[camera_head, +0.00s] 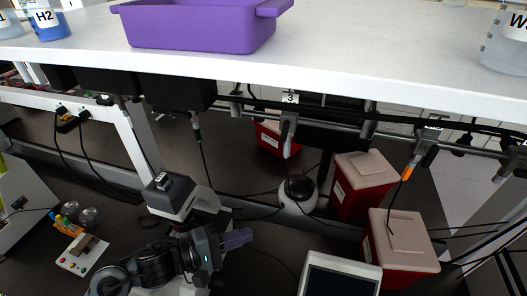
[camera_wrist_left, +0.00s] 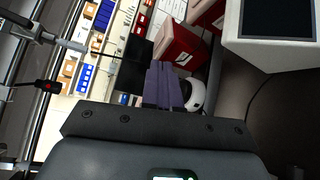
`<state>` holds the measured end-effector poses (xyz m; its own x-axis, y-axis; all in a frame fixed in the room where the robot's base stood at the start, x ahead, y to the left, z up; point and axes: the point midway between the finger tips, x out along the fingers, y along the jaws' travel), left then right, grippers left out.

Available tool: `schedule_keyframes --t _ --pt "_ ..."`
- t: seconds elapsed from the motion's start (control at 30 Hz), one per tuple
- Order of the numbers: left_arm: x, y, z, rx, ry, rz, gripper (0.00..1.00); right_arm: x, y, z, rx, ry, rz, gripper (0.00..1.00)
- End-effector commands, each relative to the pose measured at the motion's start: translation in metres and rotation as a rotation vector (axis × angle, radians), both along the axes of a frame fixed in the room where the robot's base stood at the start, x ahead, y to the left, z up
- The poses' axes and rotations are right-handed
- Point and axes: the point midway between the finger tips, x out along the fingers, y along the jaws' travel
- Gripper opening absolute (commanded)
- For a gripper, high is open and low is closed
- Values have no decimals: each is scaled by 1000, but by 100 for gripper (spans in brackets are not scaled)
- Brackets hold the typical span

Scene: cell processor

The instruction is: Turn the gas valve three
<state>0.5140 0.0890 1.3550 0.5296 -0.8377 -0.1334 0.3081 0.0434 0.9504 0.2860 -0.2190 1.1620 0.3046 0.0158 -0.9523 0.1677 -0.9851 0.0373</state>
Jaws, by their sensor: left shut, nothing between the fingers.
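Gas valve three (camera_head: 287,135) hangs from the pipe under the bench's front edge in the head view. It has a dark body and a pale lower tip, and a white label "3" (camera_head: 290,98) sits just above it. My left gripper (camera_head: 246,236), with purple fingers, is well below the valve and a little to its left, apart from it. Its fingers are shut and empty; they also show in the left wrist view (camera_wrist_left: 163,84). A pipe with fittings (camera_wrist_left: 72,45) shows at the left of that view; I cannot tell which valve it is. My right gripper is not in view.
A purple tub (camera_head: 195,25) stands on the white bench. Another valve with an orange part (camera_head: 411,165) hangs further right. Red bins with pale lids (camera_head: 405,245) and a round white device (camera_head: 298,193) stand below. A boxy instrument (camera_head: 340,277) is right of my gripper.

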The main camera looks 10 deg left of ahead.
Motion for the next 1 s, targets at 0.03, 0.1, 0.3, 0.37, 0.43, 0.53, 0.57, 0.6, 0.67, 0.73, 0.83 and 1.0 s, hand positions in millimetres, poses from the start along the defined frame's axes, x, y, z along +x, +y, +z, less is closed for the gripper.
schedule_keyframes --t 0.03,0.1,0.3,0.37,0.43,0.53,0.57,0.6,0.67,0.73,0.83,1.0 --pt "14 10 22 16 -28 -21 0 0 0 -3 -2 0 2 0" --pt "28 23 51 37 -59 -40 0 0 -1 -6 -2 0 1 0" --pt "55 56 135 108 -186 -37 0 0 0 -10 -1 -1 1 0" --pt "59 63 157 126 -225 -28 0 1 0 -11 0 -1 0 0" --pt "62 69 178 141 -265 -18 0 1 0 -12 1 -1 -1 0" --pt "64 74 200 153 -307 -7 0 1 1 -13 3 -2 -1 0" --pt "64 75 204 156 -315 -6 0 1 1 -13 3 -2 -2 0" --pt "65 75 209 158 -324 -3 0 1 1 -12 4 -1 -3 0" --pt "66 74 213 160 -331 -1 0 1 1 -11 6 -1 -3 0" --pt "69 70 215 160 -333 0 0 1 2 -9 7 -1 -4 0" --pt "75 61 216 159 -334 -1 0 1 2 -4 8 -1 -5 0" --pt "91 38 214 158 -335 -1 0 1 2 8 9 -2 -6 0"
